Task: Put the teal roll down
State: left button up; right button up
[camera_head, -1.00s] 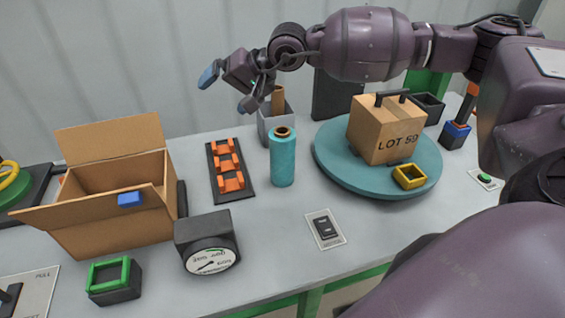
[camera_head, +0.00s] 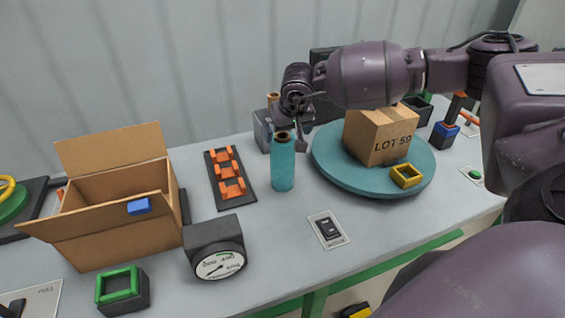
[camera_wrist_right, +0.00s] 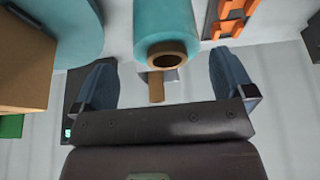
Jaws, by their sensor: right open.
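The teal roll (camera_head: 283,168) stands upright on the grey table, left of the turntable. It has a brown core at its top. My right gripper (camera_head: 297,132) is at the top of the roll. In the right wrist view my right gripper (camera_wrist_right: 178,85) is open, with one blue-grey finger on each side and clear gaps to the roll. The roll (camera_wrist_right: 165,28) shows there between and beyond the fingers, its core end facing the camera. My left gripper does not show.
A teal turntable (camera_head: 330,165) carries a carton marked LOT 59 (camera_head: 380,138) and a yellow square ring (camera_head: 406,175). An orange hook rack (camera_head: 230,178) lies left of the roll. A grey bin (camera_head: 262,130) stands behind it. An open carton (camera_head: 115,225) and a gauge (camera_head: 215,248) are further left.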

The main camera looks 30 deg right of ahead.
aim_at(283, 136)
jog(key=shift+a+x, duration=0.15)
jog(key=shift+x, duration=1.35)
jog(key=shift+a+x, duration=0.1)
jog(key=shift+x, duration=1.35)
jog(key=shift+w, duration=0.2)
jog(key=shift+r, duration=0.1)
jog(key=c, duration=1.6)
grip_shut()
jog(key=shift+r, duration=0.1)
